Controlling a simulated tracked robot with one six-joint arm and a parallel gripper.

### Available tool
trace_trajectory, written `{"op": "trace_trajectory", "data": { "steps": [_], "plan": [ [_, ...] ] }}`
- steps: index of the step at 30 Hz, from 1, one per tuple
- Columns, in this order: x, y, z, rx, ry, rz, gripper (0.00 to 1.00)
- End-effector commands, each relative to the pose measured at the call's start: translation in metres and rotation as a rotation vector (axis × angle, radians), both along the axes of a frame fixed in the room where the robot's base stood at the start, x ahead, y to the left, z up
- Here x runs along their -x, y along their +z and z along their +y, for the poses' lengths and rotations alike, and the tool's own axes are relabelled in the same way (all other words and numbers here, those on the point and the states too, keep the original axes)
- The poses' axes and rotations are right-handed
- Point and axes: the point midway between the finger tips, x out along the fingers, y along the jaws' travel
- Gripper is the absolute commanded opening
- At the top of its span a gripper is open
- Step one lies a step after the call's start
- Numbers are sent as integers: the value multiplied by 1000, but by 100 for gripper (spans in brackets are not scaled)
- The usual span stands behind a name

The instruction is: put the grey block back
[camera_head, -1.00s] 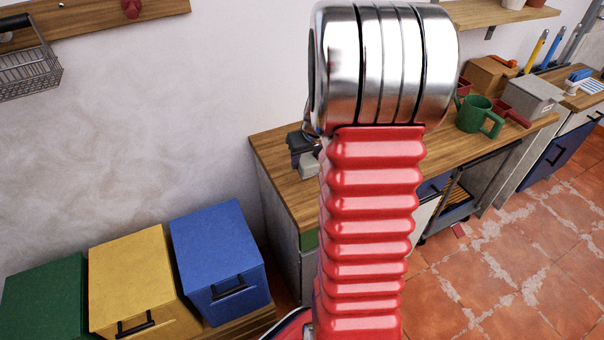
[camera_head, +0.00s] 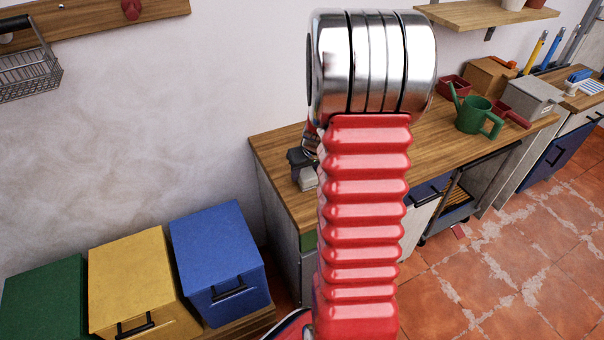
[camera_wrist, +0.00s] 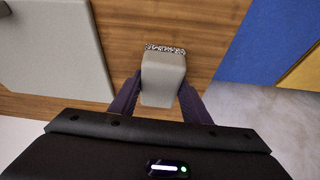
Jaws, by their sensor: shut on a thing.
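The grey block (camera_wrist: 163,75) is between the two dark fingers of my gripper (camera_wrist: 160,88) in the wrist view. My gripper is shut on it. A speckled black-and-white strip shows along the block's far edge. In the head view the block (camera_head: 308,180) appears small and pale, just below my dark gripper (camera_head: 300,160), over the left end of the wooden worktop (camera_head: 275,150). My red arm hides part of this area. I cannot tell whether the block touches the wood.
Blue (camera_head: 218,250), yellow (camera_head: 140,285) and green (camera_head: 45,300) bins stand in a row at the lower left. A green watering can (camera_head: 476,116), a red container (camera_head: 453,88) and a grey box (camera_head: 534,96) stand farther right on the worktop. A wire basket (camera_head: 28,70) hangs on the wall.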

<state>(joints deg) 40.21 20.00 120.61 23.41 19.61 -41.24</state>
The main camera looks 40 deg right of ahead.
Motion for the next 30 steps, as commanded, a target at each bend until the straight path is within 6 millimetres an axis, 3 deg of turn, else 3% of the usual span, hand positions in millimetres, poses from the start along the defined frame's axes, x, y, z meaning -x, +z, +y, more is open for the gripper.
{"op": "trace_trajectory", "data": {
  "steps": [9,10,17,30],
  "plan": [
    [0,-5,0,-1,0,0,22],
    [0,-5,0,-1,0,0,45],
    [0,-5,0,-1,1,0,61],
    [1,2,1,0,1,-1,62]
  ]
}}
